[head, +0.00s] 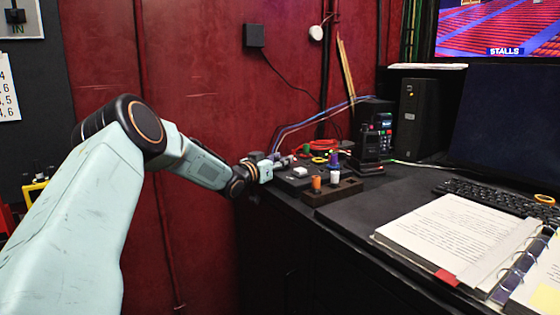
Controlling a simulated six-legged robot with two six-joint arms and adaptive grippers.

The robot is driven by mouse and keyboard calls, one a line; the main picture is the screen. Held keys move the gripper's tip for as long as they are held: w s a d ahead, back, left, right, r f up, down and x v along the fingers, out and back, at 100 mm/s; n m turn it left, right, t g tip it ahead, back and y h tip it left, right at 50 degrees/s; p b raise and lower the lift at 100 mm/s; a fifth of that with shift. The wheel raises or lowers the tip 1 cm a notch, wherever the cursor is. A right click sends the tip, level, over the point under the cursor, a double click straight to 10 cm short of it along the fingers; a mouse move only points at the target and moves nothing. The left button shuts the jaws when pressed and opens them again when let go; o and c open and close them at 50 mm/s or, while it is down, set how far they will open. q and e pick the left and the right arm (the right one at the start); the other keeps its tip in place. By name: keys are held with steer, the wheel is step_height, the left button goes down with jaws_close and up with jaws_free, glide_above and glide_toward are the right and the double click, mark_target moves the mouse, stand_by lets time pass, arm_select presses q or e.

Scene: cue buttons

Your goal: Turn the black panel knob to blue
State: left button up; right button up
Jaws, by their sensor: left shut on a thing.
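My left gripper (276,162) reaches in from the left to the far-left end of the black desk. It is shut at a small dark panel (292,183), on what looks like the black panel knob. The knob is hidden by the fingers, and its colour marks are too small to tell. A white square button (300,171) shows on the panel just right of the gripper. My right gripper is not in view.
A dark block (333,193) with an orange peg (316,182) and white and purple pieces stands just right of the panel. Behind are a red cable coil (323,145) and a black radio (374,138). An open binder (460,238) and keyboard (500,196) lie right.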

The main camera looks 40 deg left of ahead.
arm_select(q)
steer(key=c, duration=0.4)
steer(key=shift+a+r+m+h+p, duration=0.15)
steer(key=shift+r+m+h+p, duration=0.1)
steer(key=shift+m+h+p, duration=0.85)
steer(key=shift+h+p, duration=0.1)
steer(key=shift+h, duration=0.4)
steer(key=shift+w+m+h, duration=0.1)
steer(key=shift+m+h, duration=0.3)
steer(key=shift+h, duration=0.4)
steer(key=shift+f+m+h, duration=0.1)
steer(key=shift+m+h, duration=0.5)
steer(key=shift+h, duration=0.2)
steer(key=shift+g, duration=0.4)
